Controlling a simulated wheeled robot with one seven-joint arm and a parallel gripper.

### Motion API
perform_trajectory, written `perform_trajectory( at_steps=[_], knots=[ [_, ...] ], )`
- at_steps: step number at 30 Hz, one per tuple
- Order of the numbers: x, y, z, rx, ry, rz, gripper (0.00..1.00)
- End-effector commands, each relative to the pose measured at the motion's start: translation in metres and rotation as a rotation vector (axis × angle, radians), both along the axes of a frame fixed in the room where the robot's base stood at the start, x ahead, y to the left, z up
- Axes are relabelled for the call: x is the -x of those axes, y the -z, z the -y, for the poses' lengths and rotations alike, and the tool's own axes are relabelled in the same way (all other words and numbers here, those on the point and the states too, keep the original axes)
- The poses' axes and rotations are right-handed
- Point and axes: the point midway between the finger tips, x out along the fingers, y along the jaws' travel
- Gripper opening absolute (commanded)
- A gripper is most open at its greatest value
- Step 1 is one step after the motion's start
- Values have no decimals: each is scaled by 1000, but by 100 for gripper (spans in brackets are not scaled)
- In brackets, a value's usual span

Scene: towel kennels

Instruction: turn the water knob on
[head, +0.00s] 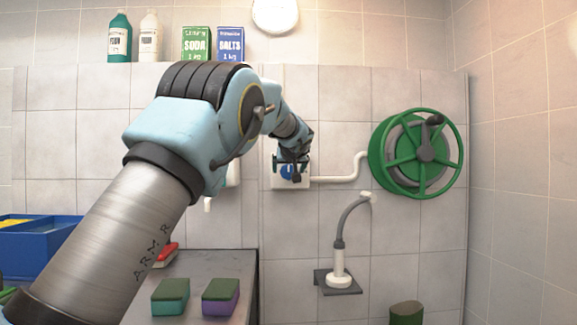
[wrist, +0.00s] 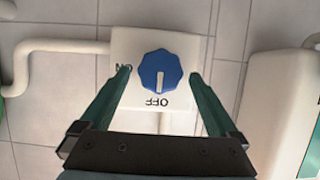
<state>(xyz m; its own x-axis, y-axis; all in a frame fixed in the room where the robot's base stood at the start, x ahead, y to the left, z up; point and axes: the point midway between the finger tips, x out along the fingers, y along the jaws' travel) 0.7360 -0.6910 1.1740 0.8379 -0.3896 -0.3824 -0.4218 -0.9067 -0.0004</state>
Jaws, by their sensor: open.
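The blue scalloped water knob (wrist: 160,68) sits on a white wall box (wrist: 187,46). Its white mark points at the OFF label, which appears upside down below it in the wrist view; the ON label is at its left. My gripper (wrist: 159,75) is open, with its green fingers on either side of the knob and gaps visible to both. In the head view my gripper (head: 291,158) is in front of the box (head: 304,183), and only part of the blue knob (head: 287,171) shows. I cannot tell how deep the fingertips reach.
A white pipe (head: 340,178) runs from the box toward a green hose reel (head: 378,160). A spray nozzle (head: 340,262) stands on a small wall shelf. Two sponges (head: 220,297) lie on the counter below, left. A white fixture (wrist: 290,110) is beside the box in the wrist view.

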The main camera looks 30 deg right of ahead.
Motion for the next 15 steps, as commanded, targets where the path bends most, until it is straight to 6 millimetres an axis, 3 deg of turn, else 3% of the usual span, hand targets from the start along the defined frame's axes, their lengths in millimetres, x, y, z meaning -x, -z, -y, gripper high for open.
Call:
perform_trajectory(
  at_steps=[11, 15],
  knots=[
    [-5, 3, 3, 0, 1, 0, 96],
    [-5, 3, 2, 0, 1, 0, 81]
  ],
)
